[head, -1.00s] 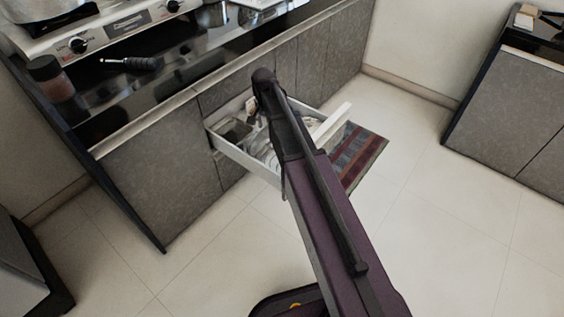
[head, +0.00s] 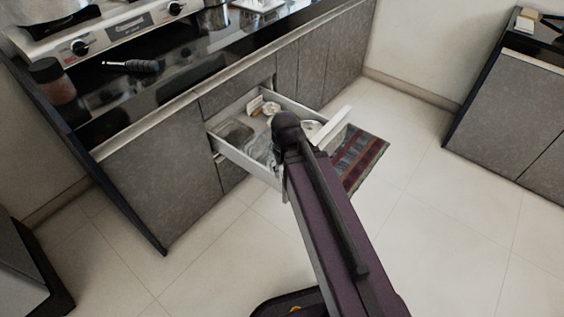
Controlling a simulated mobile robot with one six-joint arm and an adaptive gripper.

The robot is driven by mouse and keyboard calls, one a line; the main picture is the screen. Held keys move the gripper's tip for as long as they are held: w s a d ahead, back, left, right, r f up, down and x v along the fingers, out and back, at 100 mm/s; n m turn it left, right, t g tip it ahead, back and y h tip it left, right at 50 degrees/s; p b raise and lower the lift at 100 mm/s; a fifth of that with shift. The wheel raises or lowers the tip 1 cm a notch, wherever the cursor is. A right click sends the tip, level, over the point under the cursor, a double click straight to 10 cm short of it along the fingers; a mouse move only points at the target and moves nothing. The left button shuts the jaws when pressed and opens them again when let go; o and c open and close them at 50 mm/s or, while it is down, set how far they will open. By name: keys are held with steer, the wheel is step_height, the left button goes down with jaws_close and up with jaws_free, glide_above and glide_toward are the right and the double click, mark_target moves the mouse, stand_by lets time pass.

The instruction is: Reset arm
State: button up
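My arm rises from the bottom of the head view, and its dark rounded end joint covers part of the open drawer (head: 232,153). My gripper is hidden behind my own arm, so its fingers do not show. The drawer is pulled out from the grey cabinet and holds several items, among them a small light-coloured box-like item at the back and clear or white ware in the middle. Its white front panel (head: 332,126) shows to the right of my arm.
A dark glossy counter (head: 180,83) with a stove (head: 105,28), a jar (head: 52,80) and a black-handled item (head: 131,67) runs along the back left. A striped mat (head: 358,160) lies on the floor. Another cabinet (head: 515,115) stands right. Tiled floor is clear in front.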

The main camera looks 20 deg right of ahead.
steer(key=shift+r, duration=0.15)
step_height(320, 180, up, 30)
steer(key=p, duration=3)
